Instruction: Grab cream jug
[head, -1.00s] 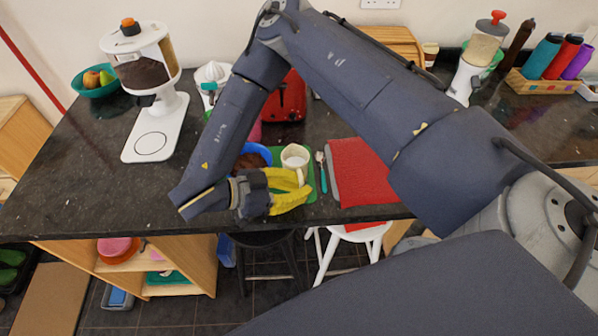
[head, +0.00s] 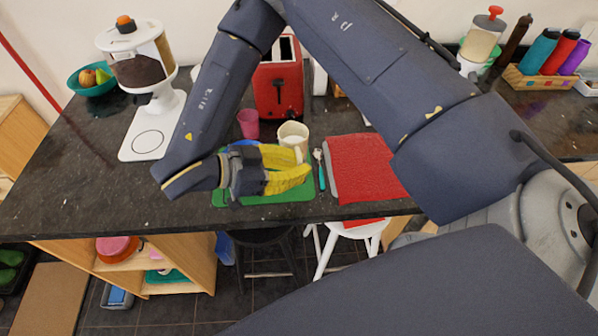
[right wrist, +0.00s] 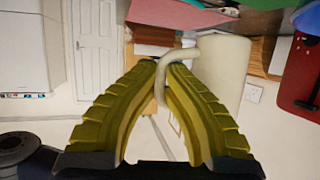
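The cream jug (head: 293,133) appears just above and behind my right gripper (head: 306,165) in the head view, raised over the green mat. In the right wrist view the jug (right wrist: 222,75) is at the upper right, and its curved handle (right wrist: 161,82) passes between the yellow fingertips (right wrist: 164,66). My right gripper is shut on this handle. The lower part of the jug is hidden by the fingers in the head view. My left gripper is in neither view.
The green mat (head: 262,199) lies below, with a mostly hidden blue bowl (head: 236,149) near the gripper. A pink cup (head: 248,124) and red toaster (head: 278,88) stand behind.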

